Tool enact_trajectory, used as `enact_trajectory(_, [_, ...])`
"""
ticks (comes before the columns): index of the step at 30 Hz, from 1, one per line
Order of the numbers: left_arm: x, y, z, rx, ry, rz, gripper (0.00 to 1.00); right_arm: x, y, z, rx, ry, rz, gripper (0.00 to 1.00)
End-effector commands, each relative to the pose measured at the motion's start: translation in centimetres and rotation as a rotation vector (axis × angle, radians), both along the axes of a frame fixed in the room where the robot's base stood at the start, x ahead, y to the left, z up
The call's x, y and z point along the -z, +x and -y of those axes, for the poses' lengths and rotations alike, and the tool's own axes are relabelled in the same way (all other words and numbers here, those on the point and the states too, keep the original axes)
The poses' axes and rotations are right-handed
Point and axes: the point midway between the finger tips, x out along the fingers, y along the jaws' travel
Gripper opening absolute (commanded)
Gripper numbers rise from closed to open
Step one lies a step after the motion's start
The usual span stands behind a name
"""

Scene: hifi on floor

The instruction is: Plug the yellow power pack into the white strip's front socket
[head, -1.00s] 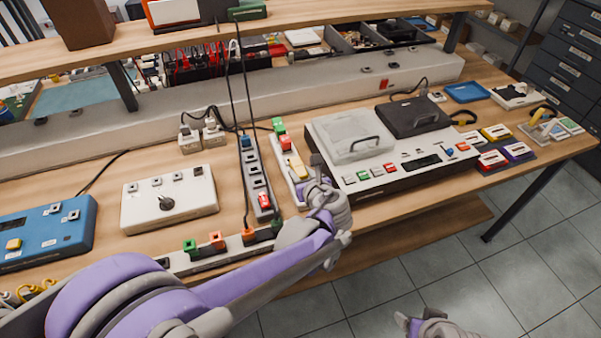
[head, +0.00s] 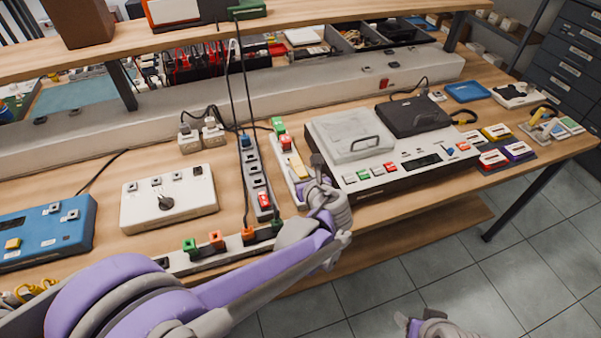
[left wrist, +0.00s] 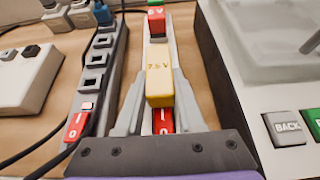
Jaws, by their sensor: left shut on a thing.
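The yellow power pack (left wrist: 158,72), marked 7.5 V, is between the two grey fingers of my left gripper (left wrist: 160,80), which is shut on it. The pack stands over the white strip (left wrist: 133,75), lined up along it, between a red pack and the strip's red switch (left wrist: 163,120). The socket under it is hidden, so I cannot tell whether it is seated. In the head view the pack (head: 298,170) shows beside my left gripper (head: 308,184), over the white strip (head: 283,180). Part of my right gripper (head: 408,321) shows at the bottom edge; its jaw state is unclear.
A red pack (left wrist: 156,22) marked 6 V and a green one (head: 278,124) are farther along the white strip. A grey strip (head: 252,172) with cables runs close on the left. The large hifi deck (head: 385,150) stands close on the right.

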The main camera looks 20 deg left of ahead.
Motion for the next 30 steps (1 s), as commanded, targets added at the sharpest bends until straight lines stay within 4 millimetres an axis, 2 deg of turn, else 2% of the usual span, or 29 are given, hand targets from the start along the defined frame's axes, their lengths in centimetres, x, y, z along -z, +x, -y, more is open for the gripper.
enact_trajectory(29, [0.1,0.0,0.0,0.0,0.0,0.0,0.0,0.15,-0.02,0.0,0.0,0.0,-0.001,0.72])
enact_trajectory(30, [0.1,0.0,0.0,0.0,0.0,0.0,0.41,0.15,-0.02,0.0,0.0,0.0,-0.001,0.72])
